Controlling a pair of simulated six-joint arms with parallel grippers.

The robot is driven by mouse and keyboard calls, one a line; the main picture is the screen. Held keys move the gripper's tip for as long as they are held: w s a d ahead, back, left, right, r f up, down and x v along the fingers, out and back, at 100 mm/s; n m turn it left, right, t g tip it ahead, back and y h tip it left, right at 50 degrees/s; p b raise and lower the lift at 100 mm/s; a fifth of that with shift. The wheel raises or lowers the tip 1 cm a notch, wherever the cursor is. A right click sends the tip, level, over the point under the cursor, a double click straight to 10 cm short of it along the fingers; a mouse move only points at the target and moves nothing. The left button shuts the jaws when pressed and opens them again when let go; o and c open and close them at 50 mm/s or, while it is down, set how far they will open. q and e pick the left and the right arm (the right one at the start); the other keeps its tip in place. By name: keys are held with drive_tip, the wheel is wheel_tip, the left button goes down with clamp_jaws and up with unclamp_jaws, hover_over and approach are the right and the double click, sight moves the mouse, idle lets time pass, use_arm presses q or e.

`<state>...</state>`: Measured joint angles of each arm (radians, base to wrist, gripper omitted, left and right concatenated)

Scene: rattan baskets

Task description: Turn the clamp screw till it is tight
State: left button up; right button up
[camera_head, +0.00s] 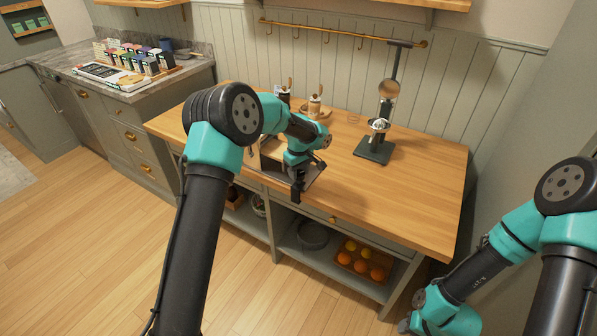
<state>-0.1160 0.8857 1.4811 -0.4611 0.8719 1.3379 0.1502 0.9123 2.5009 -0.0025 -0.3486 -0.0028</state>
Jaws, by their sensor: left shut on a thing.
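My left gripper (298,184) is at the front edge of the wooden worktop (400,208), pointing down. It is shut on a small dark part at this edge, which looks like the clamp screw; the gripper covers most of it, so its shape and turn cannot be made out. A tray or board with a dark edge (313,178) lies on the worktop beside the gripper, partly behind my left arm. My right gripper (407,325) is low at the bottom right, away from the worktop, and its fingers are too unclear to read.
A tall lever press (375,150) stands at the back of the worktop. Small wooden-topped items (314,104) stand on a round tray left of it. A crate of oranges (345,262) and a dark round pan (313,234) sit on the shelf below. The worktop's right side is clear.

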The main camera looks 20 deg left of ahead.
sight(299, 172)
use_arm(q)
drive_tip(key=shift+m, duration=2.1)
drive_tip(key=o, duration=0.9)
drive_tip(key=shift+r, duration=0.15)
wheel_tip(299, 172, up, 17)
drive_tip(key=shift+r, duration=0.1)
